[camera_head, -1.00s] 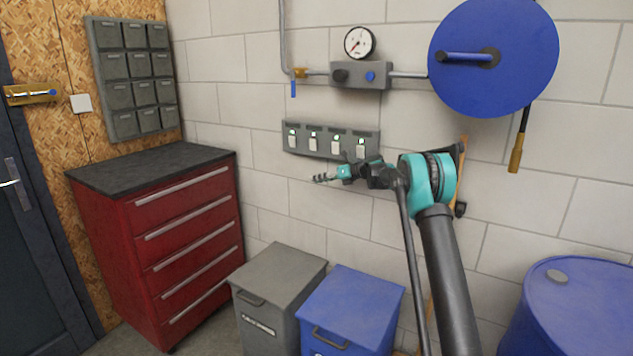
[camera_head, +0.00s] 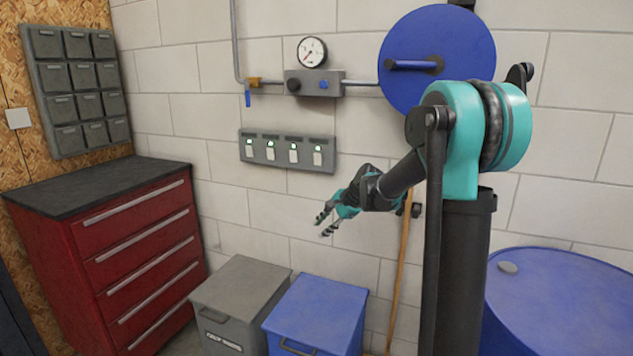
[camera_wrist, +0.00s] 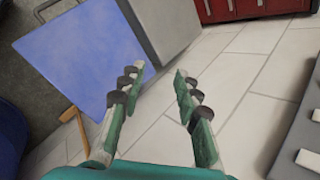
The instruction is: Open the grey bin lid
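Part of the bin also shows at the top of the wrist view (camera_wrist: 172,25). My gripper (camera_head: 324,226) hangs in the air in front of the wall, above and right of the grey bin and apart from it. In the wrist view its two fingers (camera_wrist: 160,70) are spread, with nothing between them.
A blue bin (camera_head: 316,308) stands close at the grey bin's right. A red drawer cabinet (camera_head: 140,250) is at left. A blue drum (camera_head: 560,300) is at right. A switch panel (camera_head: 288,152) hangs on the wall above the bins.

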